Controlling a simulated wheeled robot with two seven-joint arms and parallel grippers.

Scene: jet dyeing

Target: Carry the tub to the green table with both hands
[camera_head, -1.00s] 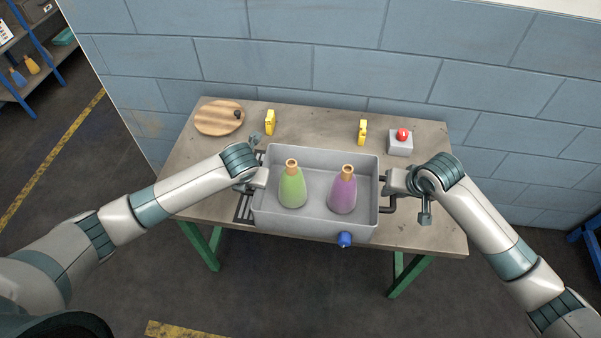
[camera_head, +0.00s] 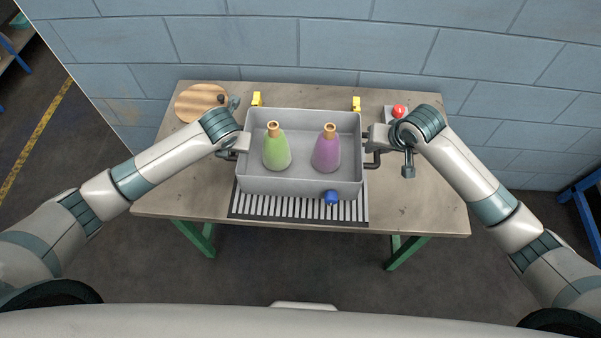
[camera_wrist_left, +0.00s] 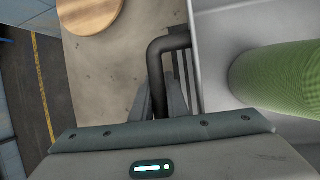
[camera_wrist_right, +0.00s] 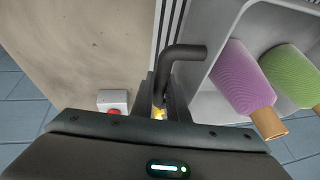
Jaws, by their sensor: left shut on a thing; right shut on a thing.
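The grey tub (camera_head: 298,184) is over the table with green legs (camera_head: 420,212). A green bottle (camera_head: 277,152) and a purple bottle (camera_head: 327,153) stand upright in it. My left gripper (camera_head: 238,148) is shut on the tub's left dark handle, which shows in the left wrist view (camera_wrist_left: 167,45). My right gripper (camera_head: 374,148) is shut on the right dark handle, which shows in the right wrist view (camera_wrist_right: 182,52). The tub looks level. Its underside is hidden, so I cannot tell whether it touches the table.
A striped grate (camera_head: 298,209) shows in front of the tub. A round wooden board (camera_head: 200,102) lies at the back left. Two yellow pieces (camera_head: 257,99) (camera_head: 356,103) stand behind the tub. A red button box (camera_head: 398,112) is at the back right. A blue block wall (camera_head: 300,45) closes the back.

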